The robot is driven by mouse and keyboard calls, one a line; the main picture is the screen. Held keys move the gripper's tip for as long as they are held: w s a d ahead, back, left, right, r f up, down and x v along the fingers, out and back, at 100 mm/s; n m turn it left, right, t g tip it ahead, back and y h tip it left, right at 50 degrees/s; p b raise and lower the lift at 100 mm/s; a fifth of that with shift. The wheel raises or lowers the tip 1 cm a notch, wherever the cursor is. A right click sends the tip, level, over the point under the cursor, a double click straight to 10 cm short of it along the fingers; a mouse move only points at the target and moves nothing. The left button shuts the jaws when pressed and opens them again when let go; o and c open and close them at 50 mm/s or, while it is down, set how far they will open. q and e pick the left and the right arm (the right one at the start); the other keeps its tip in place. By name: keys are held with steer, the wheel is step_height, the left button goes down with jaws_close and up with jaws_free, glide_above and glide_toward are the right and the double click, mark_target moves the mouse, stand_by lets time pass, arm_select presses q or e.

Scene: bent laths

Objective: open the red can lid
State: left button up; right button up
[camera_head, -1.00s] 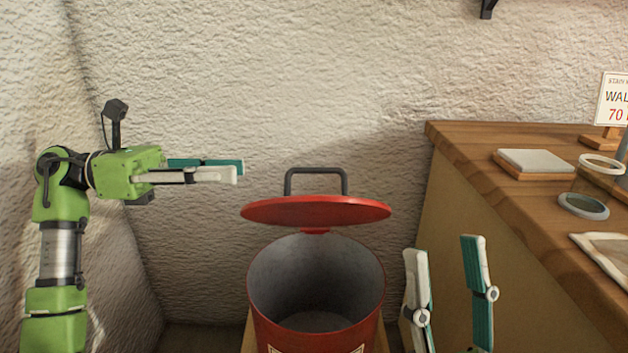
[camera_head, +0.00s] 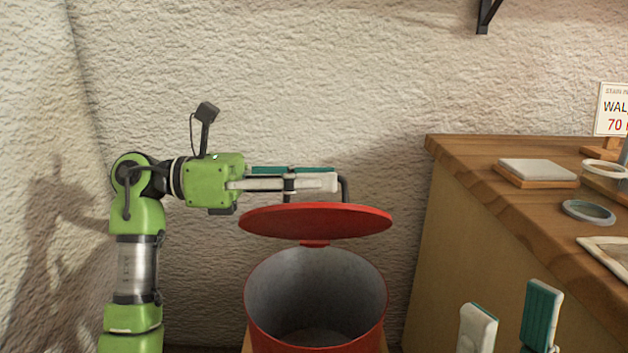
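The red can (camera_head: 262,318) stands upright at the bottom centre, its grey inside visible. Its red lid (camera_head: 316,219) is up above the can's mouth, seen nearly edge-on, with a red tab under it. A dark handle (camera_head: 346,190) stands on the lid. My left gripper (camera_head: 334,178) comes in from the left at handle height. Its teal and white fingers look apart and hide most of the handle's top bar; I cannot tell whether they touch it. My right gripper (camera_head: 510,318) is open and empty at the lower right, its base out of frame.
A wooden counter (camera_head: 470,160) stands at the right, with a white-topped block (camera_head: 538,170), a round grey dish (camera_head: 588,212) and a sign (camera_head: 614,110). A rough wall is behind the can. Space between the can and the counter is free.

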arm_select(q)
jaws_close()
